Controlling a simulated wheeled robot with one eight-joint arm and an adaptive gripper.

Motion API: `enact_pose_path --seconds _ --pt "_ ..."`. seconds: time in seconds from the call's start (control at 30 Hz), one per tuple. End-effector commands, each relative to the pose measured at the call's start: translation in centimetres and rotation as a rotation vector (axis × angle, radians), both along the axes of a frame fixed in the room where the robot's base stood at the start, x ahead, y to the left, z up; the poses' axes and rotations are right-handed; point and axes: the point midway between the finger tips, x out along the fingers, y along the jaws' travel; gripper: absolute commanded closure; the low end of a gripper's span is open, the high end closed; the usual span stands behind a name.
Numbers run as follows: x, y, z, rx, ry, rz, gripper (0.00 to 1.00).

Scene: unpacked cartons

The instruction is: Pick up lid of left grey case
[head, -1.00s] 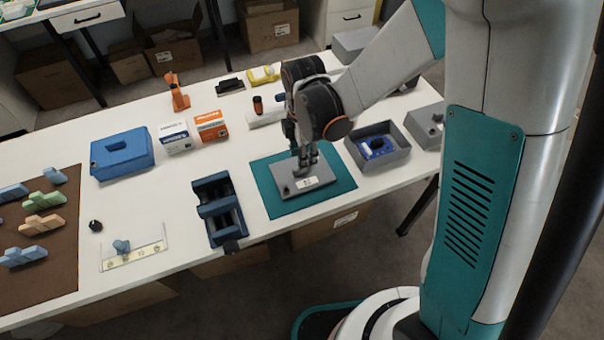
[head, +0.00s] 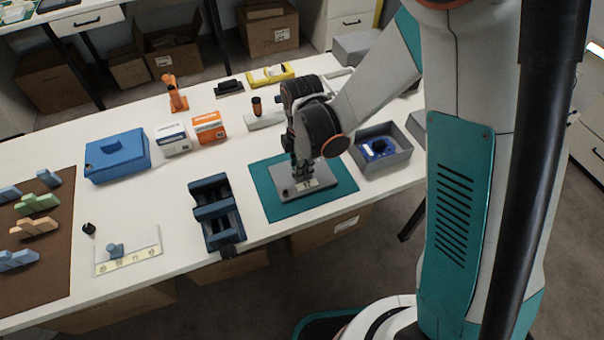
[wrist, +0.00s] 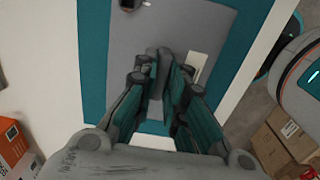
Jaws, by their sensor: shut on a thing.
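The grey lid (head: 285,188) is a flat plate with a pale label and a small dark round spot. It lies over the teal mat (head: 270,208); any gap beneath it is too small to tell. My gripper (head: 302,178) points down at its middle and is shut on its raised grey handle. The wrist view shows the handle (wrist: 157,58) between my fingers (wrist: 162,85), with the lid (wrist: 205,28) spread around it. The open grey case (head: 398,160) stands right of the mat, with a blue item (head: 377,149) inside.
A dark blue rack (head: 216,210) stands close left of the mat. A blue case (head: 117,157), a white box (head: 172,140) and an orange box (head: 209,128) are farther left. Another grey case (head: 417,122) is mostly hidden by my column. A yellow item (head: 270,74) lies behind.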

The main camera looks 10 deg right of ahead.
Motion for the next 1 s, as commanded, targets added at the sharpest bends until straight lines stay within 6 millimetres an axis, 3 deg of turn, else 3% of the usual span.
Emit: enact_pose_path --seconds 0.27,0.47,1.0 --pt "0.0 0.0 0.5 0.0 0.0 0.0 1.0" --pt "0.0 0.0 2.8 0.0 0.0 0.0 1.0" --pt "0.0 0.0 16.4 0.0 0.0 0.0 1.0"
